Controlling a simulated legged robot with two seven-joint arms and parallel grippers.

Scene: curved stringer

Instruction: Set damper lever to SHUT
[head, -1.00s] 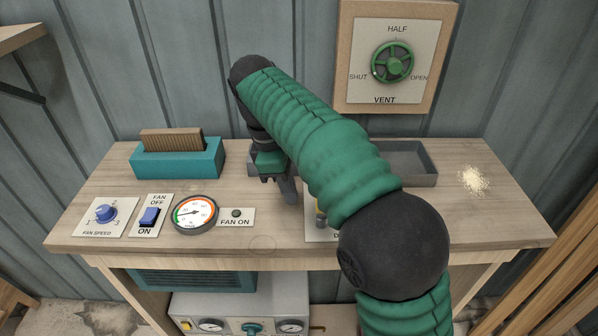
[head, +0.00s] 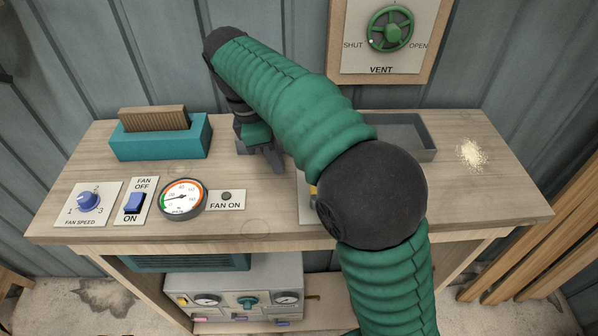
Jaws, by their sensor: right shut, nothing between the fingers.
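My right gripper (head: 275,161) hangs over the bench top, pointing down, left of a pale panel. It is shut and empty. The pale panel (head: 304,205) lies mostly behind my right arm's black elbow. A small yellow part (head: 313,191) shows at the elbow's edge. The damper lever cannot be made out, and its setting is hidden. The gripper stands apart from the yellow part. My left gripper is not in view.
A teal holder (head: 160,143) stands at the back left. A fan speed knob (head: 88,201), blue switch (head: 134,203) and gauge (head: 183,199) line the front left. A grey tray (head: 428,150) sits behind my arm. The vent wheel (head: 390,29) is on the wall.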

